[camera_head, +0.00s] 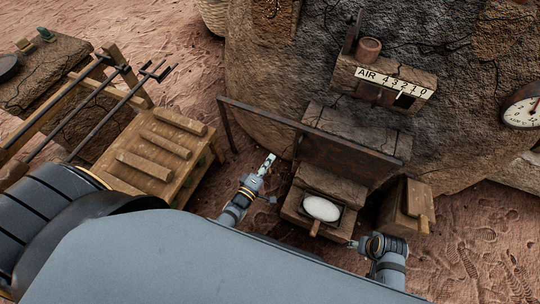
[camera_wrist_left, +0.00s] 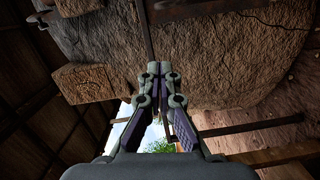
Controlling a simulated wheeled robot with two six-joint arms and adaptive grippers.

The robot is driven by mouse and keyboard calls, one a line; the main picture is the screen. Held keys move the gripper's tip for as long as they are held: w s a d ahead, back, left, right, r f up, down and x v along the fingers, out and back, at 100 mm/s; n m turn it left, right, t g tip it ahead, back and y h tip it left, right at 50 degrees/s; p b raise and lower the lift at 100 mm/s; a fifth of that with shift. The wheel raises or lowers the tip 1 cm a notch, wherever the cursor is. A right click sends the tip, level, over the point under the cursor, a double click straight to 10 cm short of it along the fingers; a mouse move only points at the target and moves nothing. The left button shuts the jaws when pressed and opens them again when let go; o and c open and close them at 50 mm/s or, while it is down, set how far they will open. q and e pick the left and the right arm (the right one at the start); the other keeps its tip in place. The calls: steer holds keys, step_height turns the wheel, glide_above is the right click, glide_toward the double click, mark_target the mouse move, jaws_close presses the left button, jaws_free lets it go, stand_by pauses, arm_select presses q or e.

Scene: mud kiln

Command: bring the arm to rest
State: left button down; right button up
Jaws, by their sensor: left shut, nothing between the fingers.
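My left gripper (camera_head: 267,163) is in front of the kiln, left of a stone ledge, with its fingers pointing up and slightly right in the head view. In the left wrist view its fingers (camera_wrist_left: 159,68) are together at the tips, with nothing between them. My right gripper (camera_head: 353,244) is low at the right of the ledge, beside a round white-topped thing. Its fingertips are small and partly hidden, so I cannot tell whether it is open or shut.
The mud kiln (camera_head: 270,80) has an AIR scale (camera_head: 395,83) and a dial (camera_head: 522,112). A metal bar (camera_head: 285,122) runs above my left gripper. A wooden bench (camera_head: 150,195) with several slats stands at left, near a tool rack. A wooden box (camera_head: 405,208) stands at right.

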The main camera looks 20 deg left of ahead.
arm_select(q)
steer(key=s+a+f+m+g+y, duration=0.4)
steer(key=a+f+m+g, duration=0.2)
steer(key=a+f+g, duration=0.15)
steer(key=s+a+r+m+g+p, duration=0.1)
steer(key=s+m+g+p, duration=0.3)
steer(key=s+p, duration=0.8)
steer(key=s+a+r+m+g+p, duration=0.2)
steer(key=s+a+m+g+p, duration=0.2)
steer(key=s+p, duration=0.9)
steer(key=s, duration=0.5)
steer(key=shift+s+r+m, duration=0.15)
steer(key=shift+s+m, duration=0.15)
steer(key=shift+s, duration=0.1)
arm_select(e)
steer(key=s+d, duration=0.2)
steer(key=s, duration=0.7)
steer(key=s+d+r, duration=0.1)
steer(key=s, duration=0.7)
steer(key=shift+s+d+r+h, duration=0.25)
steer(key=shift+s+d+h, duration=0.05)
steer(key=shift+s+d, duration=0.1)
